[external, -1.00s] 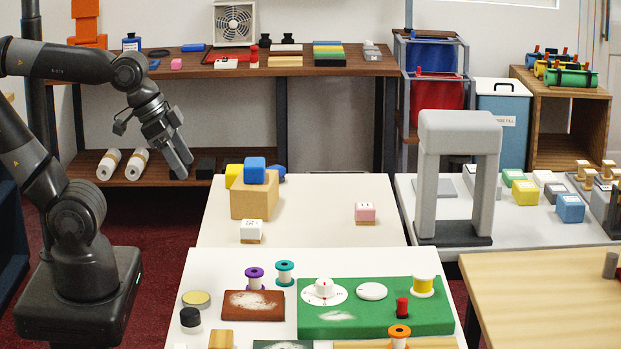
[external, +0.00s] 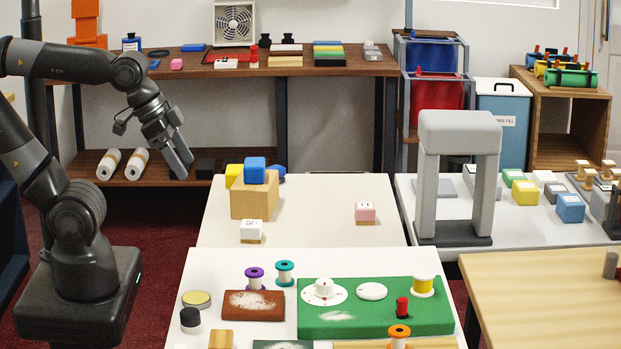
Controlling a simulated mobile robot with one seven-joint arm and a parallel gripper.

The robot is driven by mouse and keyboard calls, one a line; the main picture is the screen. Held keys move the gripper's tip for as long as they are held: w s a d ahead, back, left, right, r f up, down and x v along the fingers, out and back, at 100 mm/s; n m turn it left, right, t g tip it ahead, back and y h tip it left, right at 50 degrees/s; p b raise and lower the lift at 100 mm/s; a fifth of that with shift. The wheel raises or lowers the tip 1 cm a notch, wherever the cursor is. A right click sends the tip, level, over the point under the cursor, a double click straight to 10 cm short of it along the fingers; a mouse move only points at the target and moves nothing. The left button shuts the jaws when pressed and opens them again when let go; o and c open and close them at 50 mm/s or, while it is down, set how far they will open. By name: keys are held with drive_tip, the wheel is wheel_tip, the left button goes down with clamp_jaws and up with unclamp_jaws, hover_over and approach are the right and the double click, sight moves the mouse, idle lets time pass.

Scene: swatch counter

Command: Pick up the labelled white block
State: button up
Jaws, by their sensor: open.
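The labelled white block (external: 251,230) sits on a thin tan base on the white table, near its front left. Dark marks show on its top. My gripper (external: 181,170) hangs in the air to the left of the table, above and to the left of the white block and well apart from it. It is open, and nothing shows between its fingers. A pink block (external: 365,211) with dark marks stands on the same table to the right.
A grey arch (external: 459,130) stands at the right. The table's middle (external: 315,205) is clear.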

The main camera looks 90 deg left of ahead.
drive_tip(key=w+a+f+g, duration=0.2)
drive_tip(key=w+a+f, duration=0.2)
drive_tip(key=w+a, duration=0.3)
drive_tip(key=w+a+f+g, duration=0.2)
drive_tip(key=w+a+f, duration=0.15)
drive_tip(key=a, duration=0.55)
drive_tip(key=shift+m+g, duration=0.4)
drive_tip(key=shift+g, duration=0.4)
drive_tip(key=a+f, duration=0.3)
drive_tip(key=a, duration=0.1)
drive_tip(key=a+f, duration=0.4)
drive_tip(key=w+a+f, duration=0.1)
drive_tip(key=a+f, duration=0.2)
drive_tip(key=a, duration=0.2)
drive_tip(key=shift+f, duration=0.2)
hover_over(251, 223)
wheel_tip(251, 223, down, 5)
drive_tip(key=shift+r, duration=0.15)
drive_tip(key=shift+f, duration=3.1)
drive_tip(key=c, duration=1.1)
